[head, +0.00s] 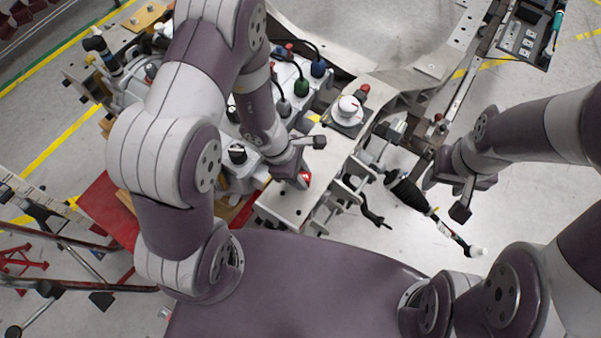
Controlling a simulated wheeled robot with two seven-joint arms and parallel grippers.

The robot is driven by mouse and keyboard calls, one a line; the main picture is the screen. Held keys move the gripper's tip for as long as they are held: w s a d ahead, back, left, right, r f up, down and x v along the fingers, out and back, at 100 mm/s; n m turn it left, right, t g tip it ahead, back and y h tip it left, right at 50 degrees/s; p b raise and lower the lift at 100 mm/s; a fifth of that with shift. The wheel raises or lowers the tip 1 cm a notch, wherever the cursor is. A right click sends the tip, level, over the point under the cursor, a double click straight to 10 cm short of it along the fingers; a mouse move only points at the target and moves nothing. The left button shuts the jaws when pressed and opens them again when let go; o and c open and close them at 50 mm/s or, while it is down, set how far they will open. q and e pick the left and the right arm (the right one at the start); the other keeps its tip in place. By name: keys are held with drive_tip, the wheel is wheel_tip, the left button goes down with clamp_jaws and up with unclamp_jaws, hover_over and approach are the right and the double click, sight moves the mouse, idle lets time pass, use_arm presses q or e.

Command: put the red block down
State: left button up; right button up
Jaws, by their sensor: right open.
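A small red block (305,177) shows only in part, right at the lower fingertip of my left gripper (306,164), above or on the bare metal plate of the chassis fixture (287,203). The gripper hides much of the block. I cannot tell whether the fingers hold it or whether it touches the plate. My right gripper (446,197) is open and empty, over the floor to the right of the fixture.
A white round cap (347,109) and a green-and-black connector (301,87) stand on the fixture behind my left gripper. A black ribbed shock absorber (408,190) lies below and left of my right gripper. Grey floor (540,180) is clear at the right.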

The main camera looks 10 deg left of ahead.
use_arm(q)
drive_tip(key=o, duration=0.4)
drive_tip(key=shift+c, duration=0.2)
drive_tip(key=shift+d, duration=0.1)
drive_tip(key=shift+r+p, duration=0.35)
drive_tip(key=shift+r, duration=0.05)
drive_tip(key=s+a+r+m+y+p, duration=0.1)
drive_tip(key=a+r+m, duration=0.2)
drive_tip(key=r+m, duration=0.3)
drive_tip(key=s+a+r+m+y+p, duration=0.1)
drive_tip(key=a+r+m+y, duration=0.1)
drive_tip(key=r+m, duration=0.4)
drive_tip(key=s+a+r+m+t+y+p, duration=0.1)
drive_tip(key=a+r+m, duration=0.3)
drive_tip(key=r+m, duration=0.2)
wheel_tip(320, 180, up, 2)
drive_tip(key=shift+r+m+y, duration=0.15)
drive_tip(key=shift+m+y, duration=0.15)
